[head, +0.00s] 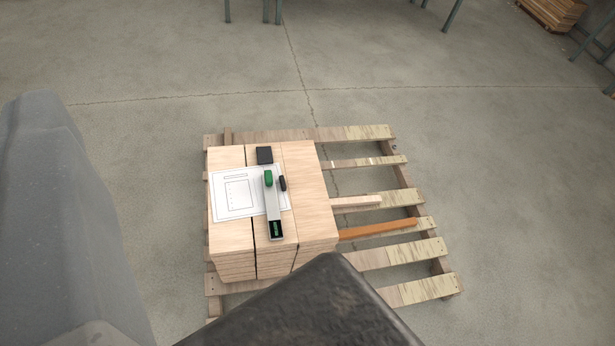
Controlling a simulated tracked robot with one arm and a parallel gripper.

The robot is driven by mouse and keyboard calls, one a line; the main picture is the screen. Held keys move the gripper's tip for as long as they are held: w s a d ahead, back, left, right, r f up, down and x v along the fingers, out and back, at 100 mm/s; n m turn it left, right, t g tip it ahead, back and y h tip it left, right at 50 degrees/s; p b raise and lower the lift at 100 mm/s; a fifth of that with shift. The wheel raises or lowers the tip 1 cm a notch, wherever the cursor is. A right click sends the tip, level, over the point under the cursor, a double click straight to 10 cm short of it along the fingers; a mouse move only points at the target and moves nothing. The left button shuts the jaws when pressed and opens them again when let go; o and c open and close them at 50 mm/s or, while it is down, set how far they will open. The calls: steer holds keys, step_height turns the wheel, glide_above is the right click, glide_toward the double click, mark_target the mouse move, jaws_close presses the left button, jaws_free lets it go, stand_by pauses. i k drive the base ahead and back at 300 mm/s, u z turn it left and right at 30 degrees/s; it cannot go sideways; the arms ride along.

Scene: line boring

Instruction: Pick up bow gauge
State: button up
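The likely bow gauge (273,210) is a slim silver bar with a green grip at its far end and a dark display at its near end. It lies flat on top of a stack of light boards (315,209), partly over the right edge of a white printed sheet (239,197). A small black item (283,183) lies just right of the green part, and a black block (265,155) lies beyond it. No gripper fingers show. Dark and grey parts, probably mine, fill the bottom middle and left of the view, apart from the gauge in the picture.
The boards stand on the left part of a slatted wooden pallet (421,290). An orange-brown strip (378,230) and a pale strip (356,202) lie on its right part. The concrete floor around is clear. Metal legs and a wood stack (552,12) are far back.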

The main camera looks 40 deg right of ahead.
mark_target(274, 222)
steer(key=z, duration=0.3)
steer(key=i, duration=0.75)
steer(key=z, duration=0.35)
steer(key=k, duration=0.85)
steer(key=z, duration=0.2)
steer(key=i, duration=0.85)
steer(key=u, duration=0.05)
